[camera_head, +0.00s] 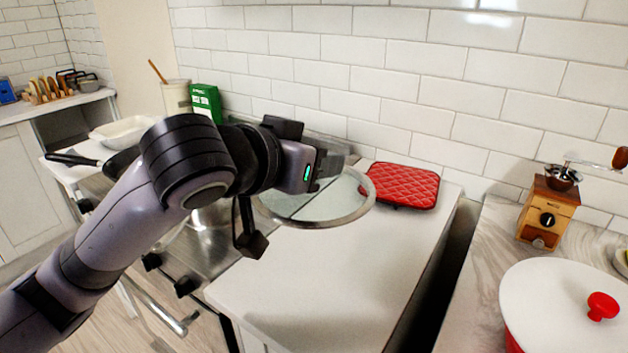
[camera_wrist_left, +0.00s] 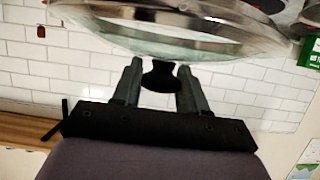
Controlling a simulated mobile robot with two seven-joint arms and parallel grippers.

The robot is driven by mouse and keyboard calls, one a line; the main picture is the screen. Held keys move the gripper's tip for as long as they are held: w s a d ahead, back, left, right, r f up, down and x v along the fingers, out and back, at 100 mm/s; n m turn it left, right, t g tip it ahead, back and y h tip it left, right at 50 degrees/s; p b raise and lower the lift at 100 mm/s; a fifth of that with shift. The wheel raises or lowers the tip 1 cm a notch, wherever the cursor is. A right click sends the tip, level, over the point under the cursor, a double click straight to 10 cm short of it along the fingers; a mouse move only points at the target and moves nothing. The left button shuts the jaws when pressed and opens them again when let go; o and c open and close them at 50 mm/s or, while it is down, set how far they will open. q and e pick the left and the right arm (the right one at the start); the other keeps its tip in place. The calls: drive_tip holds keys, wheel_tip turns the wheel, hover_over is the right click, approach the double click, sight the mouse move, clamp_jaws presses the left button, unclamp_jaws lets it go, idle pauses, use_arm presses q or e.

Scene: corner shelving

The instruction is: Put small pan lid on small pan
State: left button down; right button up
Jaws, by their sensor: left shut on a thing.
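A round glass lid with a metal rim (camera_head: 350,213) is in the head view, above the white counter right of the stove. My left gripper (camera_head: 328,166) is shut on the lid's black knob. The wrist view shows the knob (camera_wrist_left: 160,76) between the two fingers of my left gripper (camera_wrist_left: 160,88), with the glass lid (camera_wrist_left: 180,48) beyond it. A dark pan with a long black handle (camera_head: 72,159) is at the left, partly hidden by my left arm. Whether this is the small pan I cannot tell. My right gripper is not in view.
A red quilted pad (camera_head: 403,185) lies near the wall. A white lidded red pot (camera_head: 555,310) and a coffee grinder (camera_head: 546,212) stand at the right. A white dish (camera_head: 122,130) and green box (camera_head: 206,100) are behind my arm. The front counter (camera_head: 310,300) is clear.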

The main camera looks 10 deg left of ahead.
use_arm(q)
drive_tip(key=shift+w+a+r, duration=0.15)
drive_tip(key=shift+w+r, duration=0.1)
drive_tip(key=w+a+f+p, duration=0.1)
drive_tip(key=w+a, duration=0.5)
drive_tip(key=a, duration=0.3)
drive_tip(key=w+a+f+n+y+p, duration=0.1)
drive_tip(key=w+a+f, duration=0.1)
drive_tip(key=w+a, duration=0.5)
drive_tip(key=w+a+f, duration=0.1)
drive_tip(key=w+a, duration=0.3)
drive_tip(key=a, duration=0.7)
wheel_tip(320, 180, down, 6)
drive_tip(key=b, duration=0.5)
drive_tip(key=shift+s+f+t, duration=0.15)
drive_tip(key=shift+f+t, duration=0.05)
drive_tip(key=shift+t, duration=0.1)
drive_tip(key=shift+d+p, duration=0.1)
drive_tip(key=shift+p, duration=0.25)
drive_tip(key=shift+f, duration=0.1)
drive_tip(key=c, duration=0.5)
unclamp_jaws()
drive_tip(key=shift+f, duration=0.1)
